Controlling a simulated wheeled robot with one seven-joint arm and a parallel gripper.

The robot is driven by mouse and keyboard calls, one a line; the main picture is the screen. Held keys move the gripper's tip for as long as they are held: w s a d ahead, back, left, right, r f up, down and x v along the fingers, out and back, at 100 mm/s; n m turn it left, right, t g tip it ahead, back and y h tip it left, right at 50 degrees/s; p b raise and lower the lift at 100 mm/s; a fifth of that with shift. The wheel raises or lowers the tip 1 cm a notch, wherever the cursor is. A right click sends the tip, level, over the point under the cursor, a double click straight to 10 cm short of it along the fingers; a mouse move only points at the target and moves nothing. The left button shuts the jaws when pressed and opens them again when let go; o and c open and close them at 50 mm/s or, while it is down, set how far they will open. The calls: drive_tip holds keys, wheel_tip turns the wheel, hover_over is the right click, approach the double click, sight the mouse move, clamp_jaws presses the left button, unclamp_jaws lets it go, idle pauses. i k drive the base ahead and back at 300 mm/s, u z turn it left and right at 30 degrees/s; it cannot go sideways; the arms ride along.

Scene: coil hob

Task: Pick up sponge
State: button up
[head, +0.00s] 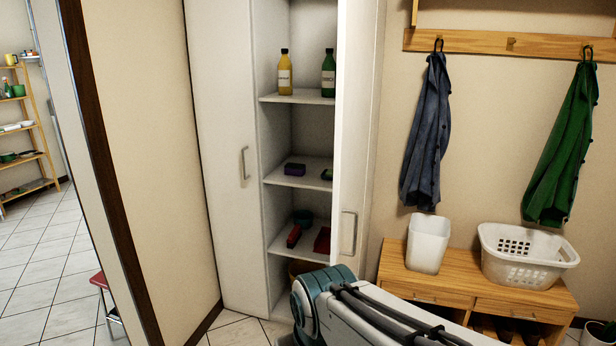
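A small dark purple block (294,169), which looks like a sponge, lies on the middle shelf (279,180) of the open tall white cabinet. A small green item (327,174) lies to its right on the same shelf, partly hidden by the open door; I cannot tell whether it is a sponge too. Part of my arm shows at the bottom, in front of the cabinet's base. My gripper is not in view.
The cabinet's right door (352,120) stands open and its left door (225,150) is shut. A yellow bottle (285,80) and green bottle (328,78) stand above; a red brush (294,236) lies below. A wooden bench (400,262) holds a white basket (525,262).

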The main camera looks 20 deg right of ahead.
sight(291, 169)
drive_tip(key=u, duration=0.2)
drive_tip(key=i, duration=2.65)
drive_tip(key=z, duration=1.3)
drive_tip(key=i, duration=0.55)
drive_tip(key=z, duration=0.2)
